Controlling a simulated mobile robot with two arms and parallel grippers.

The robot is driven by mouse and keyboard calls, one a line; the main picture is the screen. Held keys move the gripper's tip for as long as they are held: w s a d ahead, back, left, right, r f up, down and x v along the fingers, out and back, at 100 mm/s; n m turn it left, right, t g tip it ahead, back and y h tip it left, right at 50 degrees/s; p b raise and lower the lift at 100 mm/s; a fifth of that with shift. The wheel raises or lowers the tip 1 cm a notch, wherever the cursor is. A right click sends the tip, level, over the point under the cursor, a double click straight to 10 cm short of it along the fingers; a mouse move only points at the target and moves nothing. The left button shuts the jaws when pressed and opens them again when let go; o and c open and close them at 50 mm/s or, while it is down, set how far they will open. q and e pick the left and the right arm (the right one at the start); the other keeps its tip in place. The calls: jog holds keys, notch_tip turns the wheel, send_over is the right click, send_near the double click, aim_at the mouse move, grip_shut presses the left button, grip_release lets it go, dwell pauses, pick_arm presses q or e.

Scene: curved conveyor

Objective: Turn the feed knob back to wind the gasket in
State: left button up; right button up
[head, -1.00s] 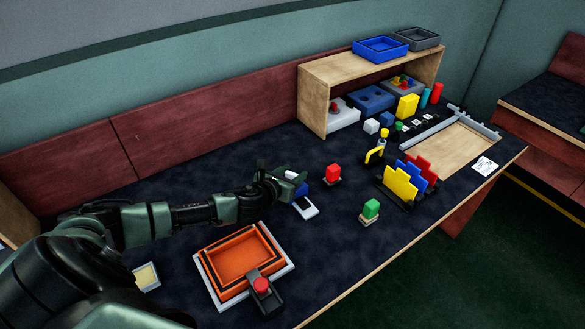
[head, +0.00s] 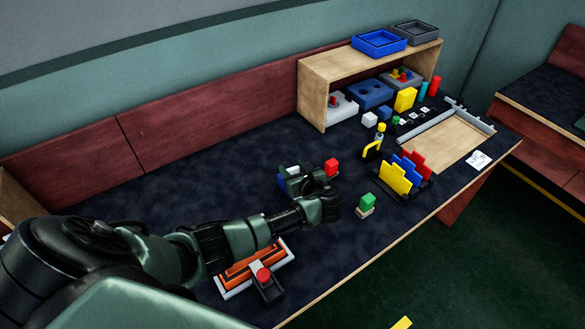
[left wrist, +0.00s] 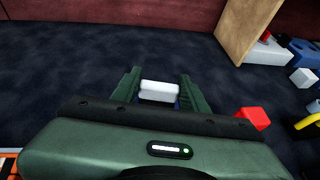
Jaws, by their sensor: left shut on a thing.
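My left gripper (head: 294,179) is in the middle of the bench, its wrist on the near right side. In the left wrist view its two green fingers (left wrist: 160,92) stand on both sides of a white block (left wrist: 159,87) and are shut on it. A bit of blue shows just below the block; in the head view, blue (head: 282,184) and white (head: 292,170) parts show beside the fingers. A red round knob (head: 263,275) sits on a dark housing (head: 270,291) at the orange tray (head: 240,276). I cannot make out a gasket. My right gripper is out of view.
A red block (head: 331,166) stands close right of my gripper, a green block (head: 367,201) nearer the front edge. Yellow, blue and red upright plates (head: 395,180) stand further right. A wooden shelf (head: 312,96) is behind. The bench back left is clear.

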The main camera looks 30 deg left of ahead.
pick_arm(q)
jog(key=shift+n+g+y+b, duration=0.3)
jog(key=shift+n+g+y, duration=0.3)
jog(key=shift+n+g, duration=0.4)
jog(key=o, duration=1.4)
jog(key=shift+v, duration=3.9)
jog(key=shift+w, duration=0.1)
